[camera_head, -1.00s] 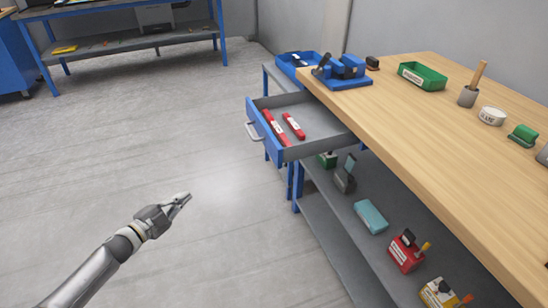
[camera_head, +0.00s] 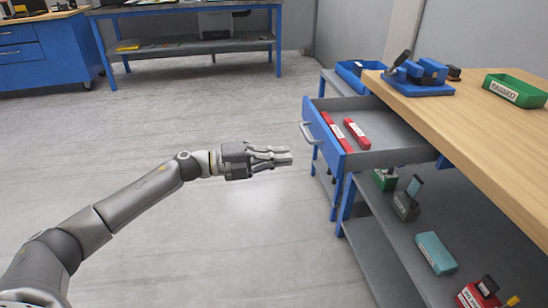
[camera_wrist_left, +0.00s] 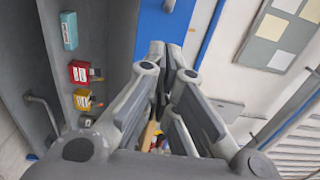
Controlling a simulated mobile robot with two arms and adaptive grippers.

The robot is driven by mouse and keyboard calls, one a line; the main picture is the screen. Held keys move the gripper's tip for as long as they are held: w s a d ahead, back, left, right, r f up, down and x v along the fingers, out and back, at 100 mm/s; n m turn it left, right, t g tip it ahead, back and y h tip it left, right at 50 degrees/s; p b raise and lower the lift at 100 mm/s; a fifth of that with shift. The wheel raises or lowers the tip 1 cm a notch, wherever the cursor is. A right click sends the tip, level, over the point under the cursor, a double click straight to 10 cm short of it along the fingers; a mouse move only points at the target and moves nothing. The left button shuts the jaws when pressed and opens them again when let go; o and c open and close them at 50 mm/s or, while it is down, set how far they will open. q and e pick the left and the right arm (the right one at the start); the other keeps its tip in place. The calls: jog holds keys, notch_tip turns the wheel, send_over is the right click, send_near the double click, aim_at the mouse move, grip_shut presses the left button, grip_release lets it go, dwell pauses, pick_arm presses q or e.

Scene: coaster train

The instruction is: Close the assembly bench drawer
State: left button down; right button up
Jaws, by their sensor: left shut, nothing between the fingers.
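The assembly bench drawer (camera_head: 330,145) stands pulled out from the wooden-topped bench in the head view. It has a blue front with a grey bar handle (camera_head: 307,132) and holds two red items (camera_head: 356,133) with white labels. My left gripper (camera_head: 288,158) is shut and empty. It points toward the drawer front, a little left of and below the handle, and looks apart from it. In the left wrist view, a blue panel (camera_wrist_left: 160,30) shows beyond the fingers. My right gripper is not in view.
The bench top (camera_head: 450,115) carries a blue vise-like fixture (camera_head: 420,75) and a green PASSED tray (camera_head: 515,88). A lower shelf (camera_head: 385,245) holds several items, including a teal box (camera_head: 436,252). A blue bin (camera_head: 360,75) is behind the drawer. The floor at left is clear.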

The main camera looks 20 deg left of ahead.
aim_at(328, 151)
pick_arm(q)
jog(key=x, duration=0.9)
jog(key=shift+w+d, duration=0.15)
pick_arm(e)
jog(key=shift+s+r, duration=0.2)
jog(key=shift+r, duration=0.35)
pick_arm(q)
jog(key=shift+d, duration=0.1)
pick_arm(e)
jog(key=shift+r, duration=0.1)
